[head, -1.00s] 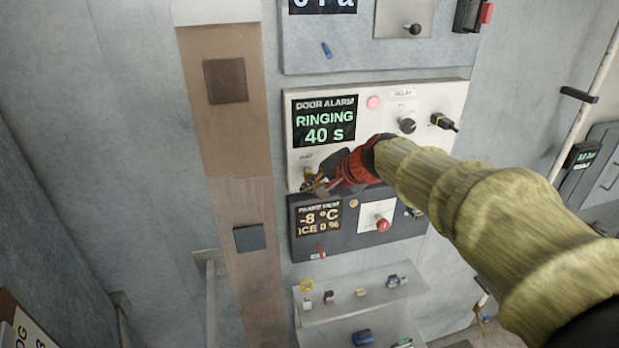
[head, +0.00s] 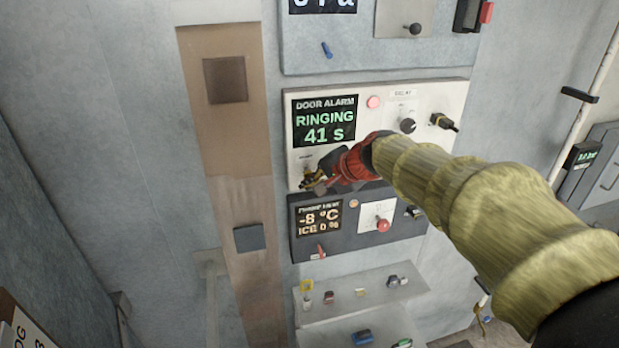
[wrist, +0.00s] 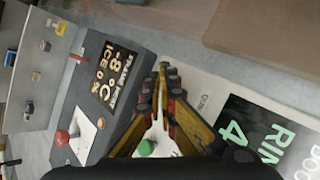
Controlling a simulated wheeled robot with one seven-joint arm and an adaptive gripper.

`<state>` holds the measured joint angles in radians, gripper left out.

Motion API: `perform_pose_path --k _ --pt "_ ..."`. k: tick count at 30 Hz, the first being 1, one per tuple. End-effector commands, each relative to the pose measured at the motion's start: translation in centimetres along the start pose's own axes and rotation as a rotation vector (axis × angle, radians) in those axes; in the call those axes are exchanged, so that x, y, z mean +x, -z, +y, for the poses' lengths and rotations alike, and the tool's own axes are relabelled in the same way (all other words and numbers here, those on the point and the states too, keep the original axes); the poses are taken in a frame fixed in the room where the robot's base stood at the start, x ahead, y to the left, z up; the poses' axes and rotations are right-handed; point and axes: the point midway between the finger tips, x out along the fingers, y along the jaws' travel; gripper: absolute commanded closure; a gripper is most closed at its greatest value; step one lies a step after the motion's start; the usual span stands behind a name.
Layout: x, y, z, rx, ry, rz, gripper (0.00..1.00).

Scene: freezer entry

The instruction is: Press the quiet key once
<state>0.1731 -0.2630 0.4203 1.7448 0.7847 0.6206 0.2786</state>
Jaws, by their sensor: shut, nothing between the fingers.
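The white door alarm panel (head: 440,98) hangs on the wall. Its display (head: 323,122) reads RINGING 41 S. A small label, apparently QUIET (wrist: 203,100), shows in the wrist view beside my fingers; the key by it is hidden or cannot be made out. My gripper (head: 312,183) is shut and empty, at the panel's lower left corner. In the wrist view its yellow fingertips (wrist: 166,72) meet close to the label. I cannot tell whether they touch the panel. A green button (wrist: 147,147) shows between the finger linkages.
A round lamp (head: 374,102), a delay knob (head: 407,125) and a plug (head: 443,121) are on the same panel. Just below is a dark frame heat panel (head: 350,242) with a red knob (head: 383,225). A shelf (head: 340,310) with small items is lower.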

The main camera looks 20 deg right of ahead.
Motion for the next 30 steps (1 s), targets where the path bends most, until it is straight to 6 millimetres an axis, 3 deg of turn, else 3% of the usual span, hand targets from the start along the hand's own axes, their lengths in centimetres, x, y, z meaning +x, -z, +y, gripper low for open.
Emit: perform_pose_path --k 30 --pt "0.7 0.52 -0.52 0.0 0.0 0.0 1.0"
